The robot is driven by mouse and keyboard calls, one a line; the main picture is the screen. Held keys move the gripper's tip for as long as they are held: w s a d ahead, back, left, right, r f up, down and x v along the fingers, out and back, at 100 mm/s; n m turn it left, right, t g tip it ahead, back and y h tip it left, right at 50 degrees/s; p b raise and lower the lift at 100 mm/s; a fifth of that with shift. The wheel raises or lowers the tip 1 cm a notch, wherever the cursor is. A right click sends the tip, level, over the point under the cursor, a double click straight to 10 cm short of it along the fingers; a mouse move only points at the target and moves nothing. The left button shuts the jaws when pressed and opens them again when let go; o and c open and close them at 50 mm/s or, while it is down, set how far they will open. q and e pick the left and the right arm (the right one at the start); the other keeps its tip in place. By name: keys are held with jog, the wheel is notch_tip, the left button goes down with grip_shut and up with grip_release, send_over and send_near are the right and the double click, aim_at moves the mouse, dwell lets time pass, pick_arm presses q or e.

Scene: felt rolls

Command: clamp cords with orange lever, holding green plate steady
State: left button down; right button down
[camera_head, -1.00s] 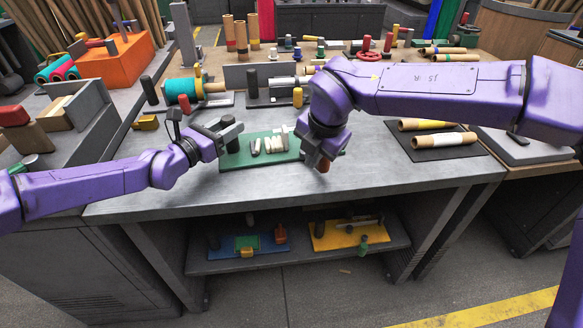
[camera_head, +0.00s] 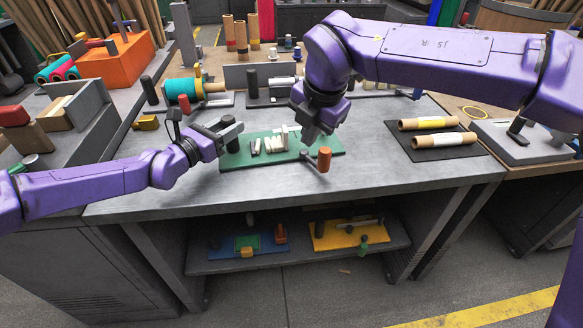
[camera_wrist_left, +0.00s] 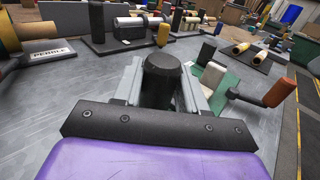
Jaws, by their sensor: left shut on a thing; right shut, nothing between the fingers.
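The green plate (camera_head: 232,163) lies on the grey bench and carries several short pale cords (camera_head: 268,145) and a small upright clamp piece (camera_head: 285,135). The orange lever handle (camera_head: 324,158) stands at the plate's front right edge on a dark arm. It also shows in the left wrist view (camera_wrist_left: 279,92). My left gripper (camera_head: 229,128) is shut on the black post (camera_wrist_left: 162,78) at the plate's left end. My right gripper (camera_head: 311,138) is shut and empty, pointing down above the plate's right part, just behind and left of the handle. Its fingertips are partly hard to make out.
A black mat (camera_head: 470,154) with paper rolls lies to the right. A teal spool (camera_head: 182,90) and dark fixtures stand behind the plate. The bench front is clear.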

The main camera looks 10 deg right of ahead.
aim_at(226, 118)
pick_arm(q)
jog(key=shift+f, duration=0.1)
grip_release()
dwell(0.5)
jog(key=shift+r, duration=0.3)
jog(key=shift+r, duration=1.3)
